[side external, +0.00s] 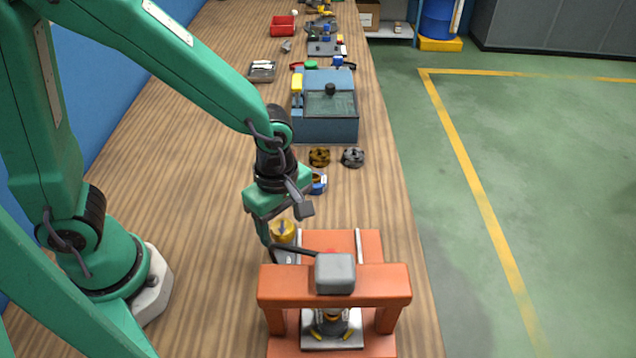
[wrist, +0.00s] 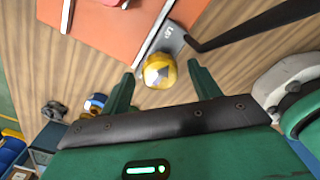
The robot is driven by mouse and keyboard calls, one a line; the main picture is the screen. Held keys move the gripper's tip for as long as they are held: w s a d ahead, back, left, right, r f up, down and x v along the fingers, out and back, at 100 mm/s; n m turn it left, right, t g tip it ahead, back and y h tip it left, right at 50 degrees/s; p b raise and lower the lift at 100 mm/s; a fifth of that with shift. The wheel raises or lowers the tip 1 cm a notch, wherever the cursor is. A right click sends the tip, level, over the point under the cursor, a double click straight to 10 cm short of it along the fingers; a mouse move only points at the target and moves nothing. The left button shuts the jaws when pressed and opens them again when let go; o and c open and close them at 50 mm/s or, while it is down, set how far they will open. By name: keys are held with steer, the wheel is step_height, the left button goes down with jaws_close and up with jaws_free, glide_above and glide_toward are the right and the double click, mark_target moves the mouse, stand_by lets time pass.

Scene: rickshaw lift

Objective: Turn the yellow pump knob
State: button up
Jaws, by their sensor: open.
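The yellow pump knob (side external: 282,231) is round, with a dark mark on its face. It sits beside the orange press on the wooden bench. In the wrist view the knob (wrist: 159,71) lies between my two green fingers, with a visible gap on each side. My gripper (wrist: 160,72) is open and empty. In the side view my gripper (side external: 276,222) points down over the knob, one finger at its left; the other finger is hard to make out.
The orange press frame (side external: 390,287) with a grey block (side external: 335,273) stands close in front. A dark lever (wrist: 255,25) reaches beside the knob. Behind are a blue machine (side external: 325,128) and small round parts (side external: 353,157).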

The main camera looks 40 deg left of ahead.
steer(key=c, duration=1)
steer(key=shift+o, duration=0.2)
